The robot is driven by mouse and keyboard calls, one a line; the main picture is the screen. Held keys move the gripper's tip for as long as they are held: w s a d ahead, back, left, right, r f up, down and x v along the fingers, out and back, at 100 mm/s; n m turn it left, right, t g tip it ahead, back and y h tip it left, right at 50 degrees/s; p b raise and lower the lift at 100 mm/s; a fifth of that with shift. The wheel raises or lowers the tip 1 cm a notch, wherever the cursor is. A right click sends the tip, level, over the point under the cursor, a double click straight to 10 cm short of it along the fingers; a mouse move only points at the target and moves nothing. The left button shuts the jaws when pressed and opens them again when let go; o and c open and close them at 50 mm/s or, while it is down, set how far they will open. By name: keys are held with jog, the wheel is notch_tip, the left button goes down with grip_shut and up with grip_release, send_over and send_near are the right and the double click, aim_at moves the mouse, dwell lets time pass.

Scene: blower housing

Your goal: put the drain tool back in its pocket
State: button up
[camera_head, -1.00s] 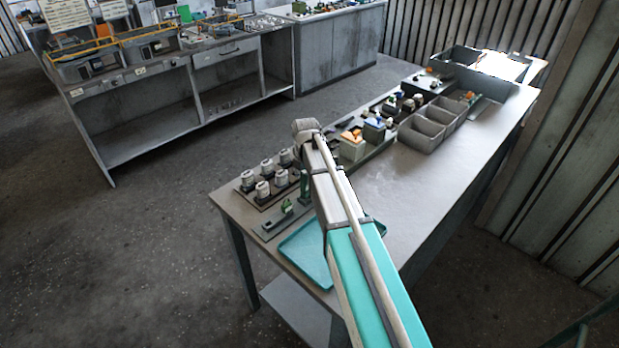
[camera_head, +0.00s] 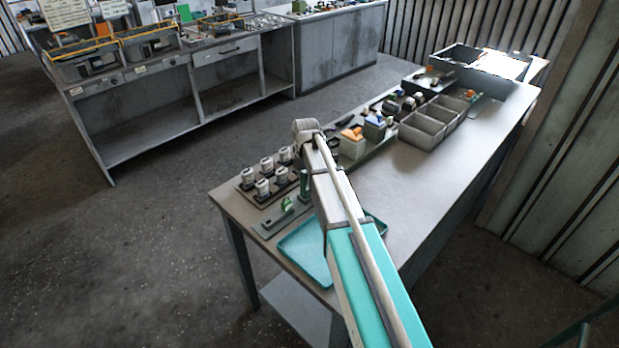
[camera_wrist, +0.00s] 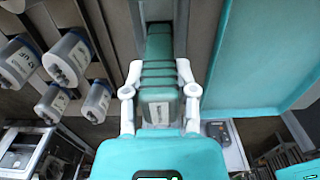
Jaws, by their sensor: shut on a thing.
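The drain tool, a green ribbed handle with a white label (camera_wrist: 160,82), sits between the two white fingers of my gripper (camera_wrist: 160,95) in the wrist view. The fingers are shut on it from both sides. Its far end meets a grey holder (camera_wrist: 160,10) at the top of that view; I cannot tell how deep it sits there. In the head view a green upright piece (camera_head: 305,184) shows just left of my arm, above a grey base plate (camera_head: 268,229) on the bench. My gripper is hidden behind my arm there.
A teal tray (camera_head: 305,262) lies at the bench's near end. Grey bins (camera_head: 422,132) and small parts stand farther along; the bench's right side is clear.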

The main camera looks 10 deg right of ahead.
jog(key=shift+f+b, duration=0.8)
jog(key=o, duration=1)
jog(key=shift+r, duration=0.15)
notch_tip(320, 180, up, 9)
jog(key=p, duration=0.9)
jog(key=shift+r+p, duration=0.2)
jog(key=shift+p, duration=0.15)
jog(key=shift+r, duration=0.25)
jog(key=shift+s, duration=0.1)
